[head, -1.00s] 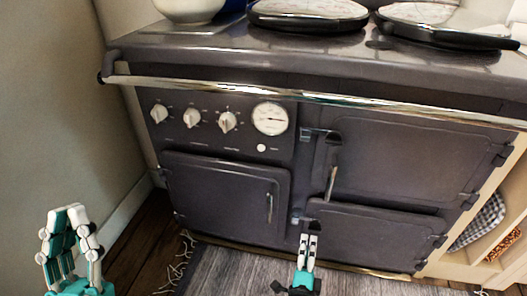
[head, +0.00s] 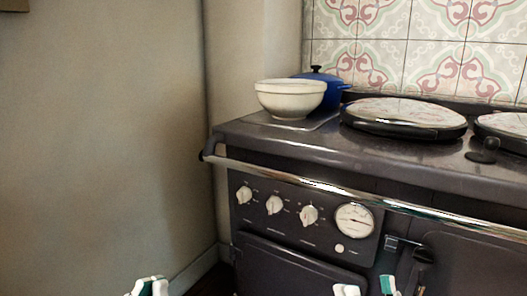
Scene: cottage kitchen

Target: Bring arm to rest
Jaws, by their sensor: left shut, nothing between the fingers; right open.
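My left gripper (head: 148,287) shows only its white and green fingertips at the bottom edge, left of the stove and in front of the wall; it is shut and empty. My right gripper (head: 367,288) shows two fingertips at the bottom edge, spread apart with nothing between them, in front of the stove's lower front. The rest of both arms is out of view.
A dark range stove (head: 300,159) with a chrome rail (head: 330,187), knobs and a dial fills the right side. On it are a cream bowl (head: 290,100), a blue pot (head: 333,88) and round hob lids (head: 405,115). A bare wall (head: 100,130) is at left.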

